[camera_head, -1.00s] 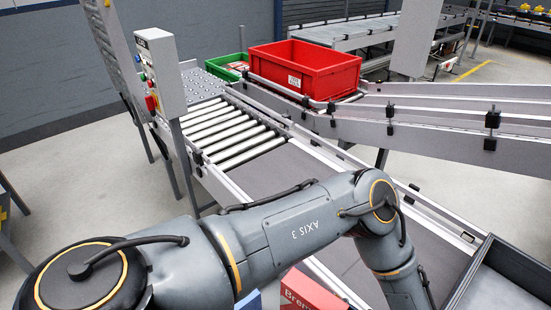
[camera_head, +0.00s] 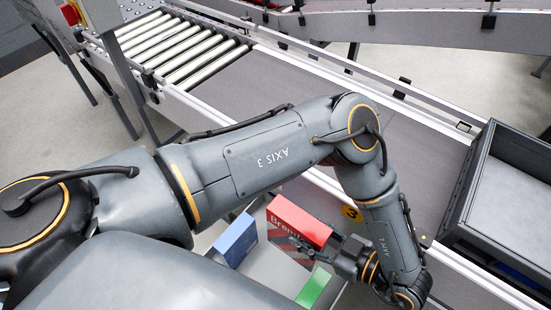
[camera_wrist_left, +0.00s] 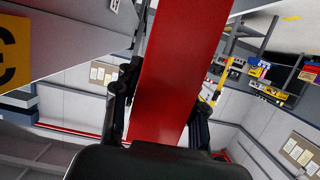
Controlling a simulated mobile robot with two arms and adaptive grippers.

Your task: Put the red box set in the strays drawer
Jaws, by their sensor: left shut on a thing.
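The red box set (camera_head: 298,221) shows in the head view at the lower middle, its upper end and part of its lettering in sight. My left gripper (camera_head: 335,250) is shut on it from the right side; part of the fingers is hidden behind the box. In the left wrist view the red box set (camera_wrist_left: 182,70) fills the middle, between the two dark fingers of my left gripper (camera_wrist_left: 160,110). My right gripper is not in view.
A blue box (camera_head: 236,240) stands left of the red one, and a green box (camera_head: 313,288) is just below it. The conveyor's rail (camera_head: 330,187) runs beyond my arm. A grey belt and rollers (camera_head: 180,48) lie farther back.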

